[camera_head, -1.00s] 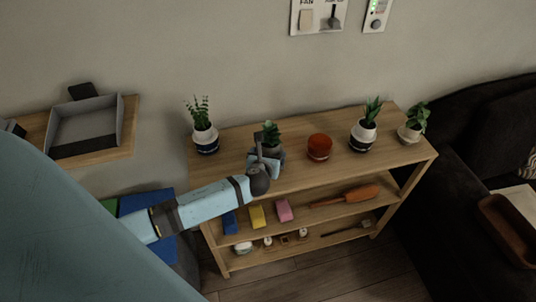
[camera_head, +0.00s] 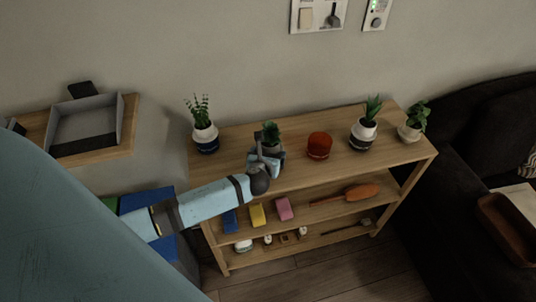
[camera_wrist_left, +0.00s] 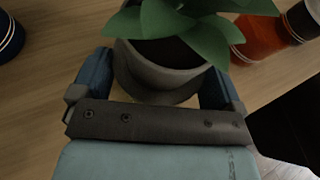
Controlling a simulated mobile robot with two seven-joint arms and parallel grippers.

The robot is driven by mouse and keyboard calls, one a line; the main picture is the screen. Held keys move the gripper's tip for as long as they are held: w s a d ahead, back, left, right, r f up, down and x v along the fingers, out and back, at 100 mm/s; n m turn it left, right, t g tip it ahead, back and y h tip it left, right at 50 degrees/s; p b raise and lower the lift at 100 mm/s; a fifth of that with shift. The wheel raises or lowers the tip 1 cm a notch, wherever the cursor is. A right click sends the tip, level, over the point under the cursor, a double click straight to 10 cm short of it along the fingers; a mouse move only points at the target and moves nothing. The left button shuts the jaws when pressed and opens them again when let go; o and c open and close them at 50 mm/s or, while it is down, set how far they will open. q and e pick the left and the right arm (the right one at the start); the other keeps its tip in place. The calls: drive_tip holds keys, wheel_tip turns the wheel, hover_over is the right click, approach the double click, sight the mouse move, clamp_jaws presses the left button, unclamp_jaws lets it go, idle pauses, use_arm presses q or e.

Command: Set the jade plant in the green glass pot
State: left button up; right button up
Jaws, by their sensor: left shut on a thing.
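A leafy green plant in a grey pot (camera_head: 271,147) stands at the middle-left of the shelf's wooden top; I cannot tell for sure that it is the jade plant. My left gripper (camera_head: 267,158) is shut on this grey pot. In the left wrist view the grey pot (camera_wrist_left: 165,70) sits between the two blue fingers, with broad leaves (camera_wrist_left: 185,25) above it. I see no pot that is clearly green glass. A red-orange pot (camera_head: 319,146) stands just right of the held plant, and also shows in the wrist view (camera_wrist_left: 262,36). My right gripper is not in view.
Potted plants stand at left (camera_head: 205,138) and right (camera_head: 362,135), with a pale-potted plant (camera_head: 411,132) at the right end. Lower shelves hold an orange-handled tool (camera_head: 359,192) and small blocks. A grey tray (camera_head: 84,125) is at left, a dark sofa (camera_head: 470,160) at right.

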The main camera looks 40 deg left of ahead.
use_arm(q)
drive_tip(key=shift+f, duration=0.4)
drive_tip(key=o, duration=0.4)
drive_tip(key=v, duration=1.4)
drive_tip(key=s+d+f+n+h+p, duration=0.1)
drive_tip(key=s+d+n+h, duration=0.1)
drive_tip(key=n, duration=0.7)
drive_tip(key=s+d+f+n+g+h+p, duration=0.1)
drive_tip(key=s+d+n, duration=0.4)
drive_tip(key=n, duration=0.5)
drive_tip(key=s+d+f+n+h+p, duration=0.2)
drive_tip(key=s+d+n+h, duration=0.2)
drive_tip(key=n, duration=0.5)
drive_tip(key=shift+s+h+p, duration=0.3)
drive_tip(key=shift+s+h, duration=0.4)
drive_tip(key=shift+s, duration=0.3)
